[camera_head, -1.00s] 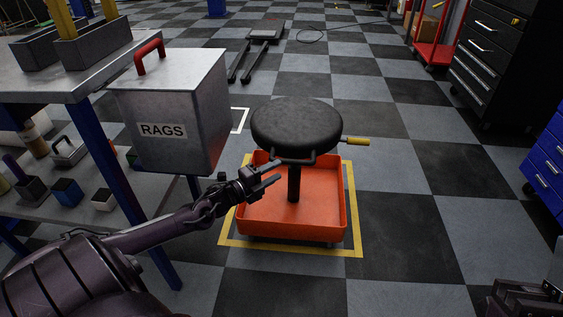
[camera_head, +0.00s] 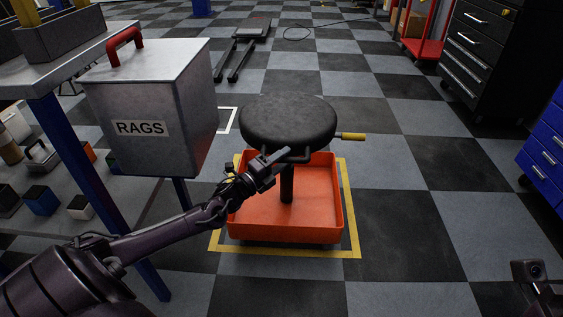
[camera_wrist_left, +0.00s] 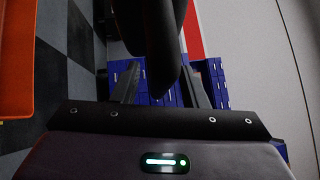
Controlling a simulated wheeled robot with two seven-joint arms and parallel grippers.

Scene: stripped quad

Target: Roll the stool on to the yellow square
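The stool has a round black seat (camera_head: 288,120) on a post above an orange-red tray base (camera_head: 270,218). The base stands inside the yellow square outline (camera_head: 290,253), with yellow showing at left, front and right. A dark handle loop sits under the seat's front edge. My left gripper (camera_head: 277,158) is at this loop. In the left wrist view its fingers (camera_wrist_left: 160,80) are apart, with a dark part of the stool between or just beyond them; contact is unclear. The tray's orange edge shows at that view's left (camera_wrist_left: 15,60). Part of my right arm's end shows at the lower right; its fingers are not visible.
A metal RAGS bin (camera_head: 150,110) overhangs the bench (camera_head: 60,68) at left, close to my left arm. A yellow-handled lever (camera_head: 352,136) sticks out right of the seat. Black (camera_head: 490,50) and blue (camera_head: 550,150) drawer cabinets stand at right. Checkered floor between is clear.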

